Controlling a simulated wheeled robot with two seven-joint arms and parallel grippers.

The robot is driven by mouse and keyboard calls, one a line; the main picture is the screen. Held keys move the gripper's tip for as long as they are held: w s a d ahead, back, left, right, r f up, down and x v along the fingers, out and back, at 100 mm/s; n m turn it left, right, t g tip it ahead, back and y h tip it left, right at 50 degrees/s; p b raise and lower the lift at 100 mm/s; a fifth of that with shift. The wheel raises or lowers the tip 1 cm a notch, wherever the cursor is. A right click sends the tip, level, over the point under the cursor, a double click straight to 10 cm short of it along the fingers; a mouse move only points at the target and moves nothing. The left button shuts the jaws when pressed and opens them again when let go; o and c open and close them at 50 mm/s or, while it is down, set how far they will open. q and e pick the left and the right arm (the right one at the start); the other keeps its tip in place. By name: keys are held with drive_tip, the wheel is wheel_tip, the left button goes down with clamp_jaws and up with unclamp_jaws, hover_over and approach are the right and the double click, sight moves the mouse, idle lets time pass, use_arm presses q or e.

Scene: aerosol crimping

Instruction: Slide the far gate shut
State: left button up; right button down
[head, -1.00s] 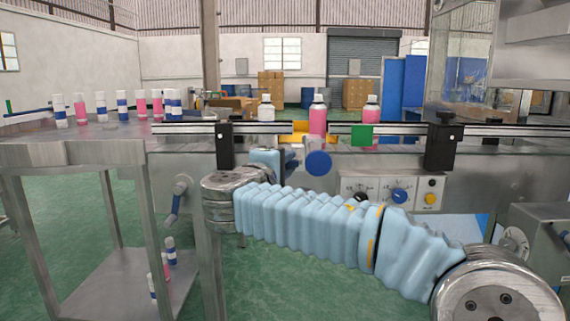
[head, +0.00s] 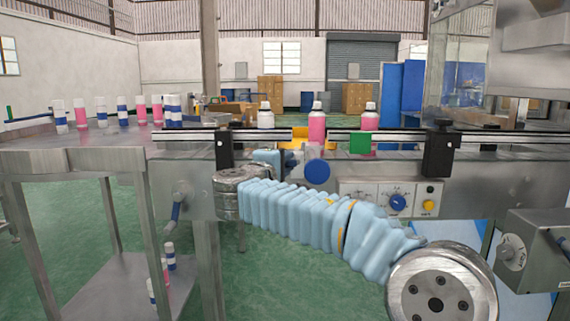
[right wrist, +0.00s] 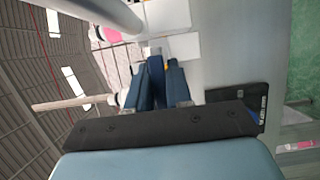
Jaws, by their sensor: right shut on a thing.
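The fingers are shut on this piece, seemingly the gate's handle. My left gripper is not in view.
A white bottle (head: 265,118) and pink bottles (head: 317,126) (head: 370,118) stand along the conveyor. Black posts (head: 437,150) (head: 224,151) carry the rail. Several bottles stand on the left table (head: 90,135).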

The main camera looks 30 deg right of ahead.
drive_tip(key=c, duration=1.1)
unclamp_jaws()
drive_tip(key=shift+w+d, duration=0.1)
drive_tip(key=shift+w, duration=0.1)
drive_tip(key=b+v, duration=0.1)
drive_tip(key=v, duration=1.3)
drive_tip(key=shift+b, duration=0.3)
